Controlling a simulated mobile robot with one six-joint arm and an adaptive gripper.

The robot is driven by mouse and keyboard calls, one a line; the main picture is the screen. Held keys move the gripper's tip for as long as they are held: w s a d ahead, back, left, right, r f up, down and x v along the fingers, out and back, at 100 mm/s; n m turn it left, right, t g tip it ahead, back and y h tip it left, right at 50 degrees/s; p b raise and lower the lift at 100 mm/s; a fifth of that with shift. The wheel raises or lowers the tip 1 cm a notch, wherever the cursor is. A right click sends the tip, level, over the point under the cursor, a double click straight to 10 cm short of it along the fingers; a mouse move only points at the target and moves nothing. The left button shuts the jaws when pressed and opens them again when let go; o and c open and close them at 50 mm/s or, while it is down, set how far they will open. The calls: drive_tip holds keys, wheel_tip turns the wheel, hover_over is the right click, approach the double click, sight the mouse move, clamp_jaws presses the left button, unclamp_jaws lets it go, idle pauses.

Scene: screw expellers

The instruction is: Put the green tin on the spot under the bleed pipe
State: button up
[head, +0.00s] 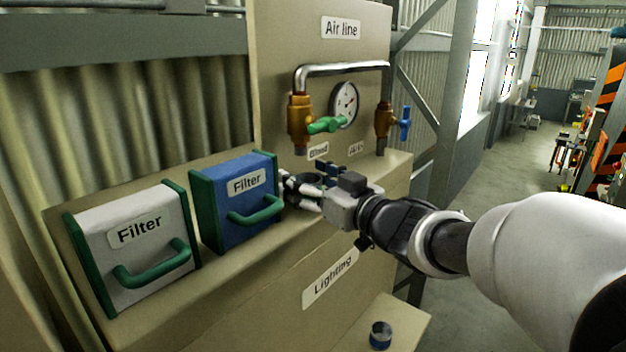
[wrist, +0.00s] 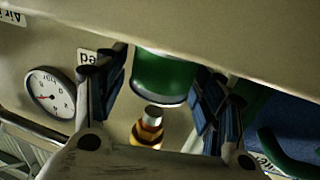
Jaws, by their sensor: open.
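The green tin (wrist: 165,78) stands on the ledge, between the fingers of my gripper (wrist: 158,100) in the wrist view. My gripper is open, with a gap between the tin and the left finger; the right finger is close to the tin. In the head view my gripper (head: 305,190) is low at the ledge, right of the blue filter, and mostly hides the tin. The brass bleed pipe (head: 300,120) with a green handle is above it. Its end (wrist: 152,115) points towards the tin in the wrist view, apart from it. The spot itself is hidden.
The blue filter box (head: 235,200) is close to the left of my gripper, with a white filter box (head: 135,245) beyond it. A blue-handled valve (head: 384,120) and a gauge (head: 345,104) are on the panel.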

drive_tip(key=shift+a, duration=0.1)
drive_tip(key=shift+r, duration=0.2)
drive_tip(key=shift+s+d, duration=0.2)
drive_tip(key=shift+d, duration=0.1)
drive_tip(key=v, duration=1.1)
drive_tip(key=s+d+f+m+h, duration=0.2)
drive_tip(key=d+f+m+h, duration=0.15)
drive_tip(key=d+h, duration=0.35)
drive_tip(key=s+d+f+m+h, duration=0.2)
drive_tip(key=s+d+m+h, duration=0.15)
drive_tip(key=d+h, duration=0.3)
drive_tip(key=s+a+f+g+y, duration=0.1)
drive_tip(key=s+a+f+g, duration=0.1)
drive_tip(key=s+f+g, duration=0.2)
drive_tip(key=s+a+f+m+g+y, duration=0.1)
drive_tip(key=s+f+g, duration=0.4)
drive_tip(key=s+f, duration=0.5)
drive_tip(key=s+a, duration=0.1)
drive_tip(key=s, duration=0.4)
drive_tip(key=shift+s+a+b, duration=0.2)
drive_tip(key=shift+s+b, duration=0.1)
drive_tip(key=shift+b, duration=0.05)
